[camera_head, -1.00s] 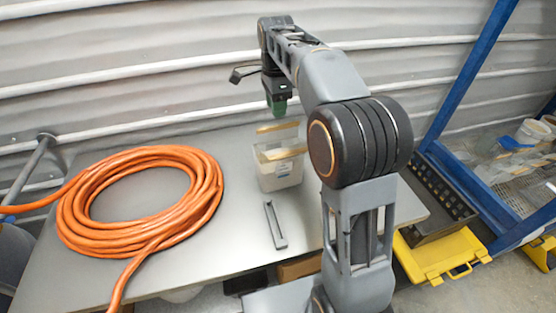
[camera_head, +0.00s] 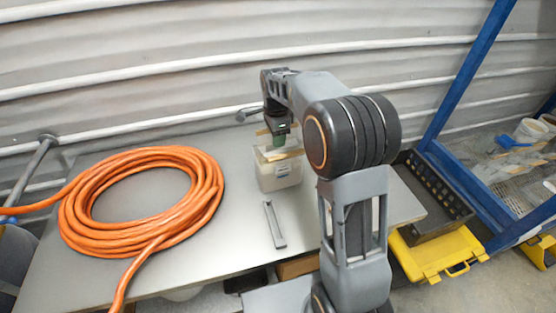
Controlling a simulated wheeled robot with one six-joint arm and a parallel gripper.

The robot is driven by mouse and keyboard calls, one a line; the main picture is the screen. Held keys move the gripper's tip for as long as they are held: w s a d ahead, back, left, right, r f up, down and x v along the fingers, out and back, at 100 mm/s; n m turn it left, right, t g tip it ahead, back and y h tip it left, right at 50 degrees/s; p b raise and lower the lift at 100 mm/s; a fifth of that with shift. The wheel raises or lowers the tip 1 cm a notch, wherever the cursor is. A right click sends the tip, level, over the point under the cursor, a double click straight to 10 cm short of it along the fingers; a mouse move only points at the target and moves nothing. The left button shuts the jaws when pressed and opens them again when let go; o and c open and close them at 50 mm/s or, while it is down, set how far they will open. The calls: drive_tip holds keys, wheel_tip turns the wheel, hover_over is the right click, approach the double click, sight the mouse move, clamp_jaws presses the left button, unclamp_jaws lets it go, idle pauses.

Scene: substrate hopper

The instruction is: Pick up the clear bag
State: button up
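A small clear-walled tub (camera_head: 280,176) with pale contents stands on the grey table, and tan strips show at its top. My gripper (camera_head: 279,141), with a green part at its end, points down directly over the tub's opening. It overlaps the tub's back edge in the picture, and I cannot tell whether it touches anything. Its fingers are too small to make out, so open or shut does not show. I cannot make out a clear bag for certain; the tub's inside is mostly hidden.
A coiled orange hose (camera_head: 140,202) covers the table's left side. A grey metal bar (camera_head: 274,224) lies in front of the tub. A blue-framed rack (camera_head: 470,75) and a yellow case (camera_head: 440,255) stand at the right. A corrugated wall is close behind.

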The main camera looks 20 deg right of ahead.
drive_tip(key=shift+f, duration=0.1)
clamp_jaws()
idle(0.3)
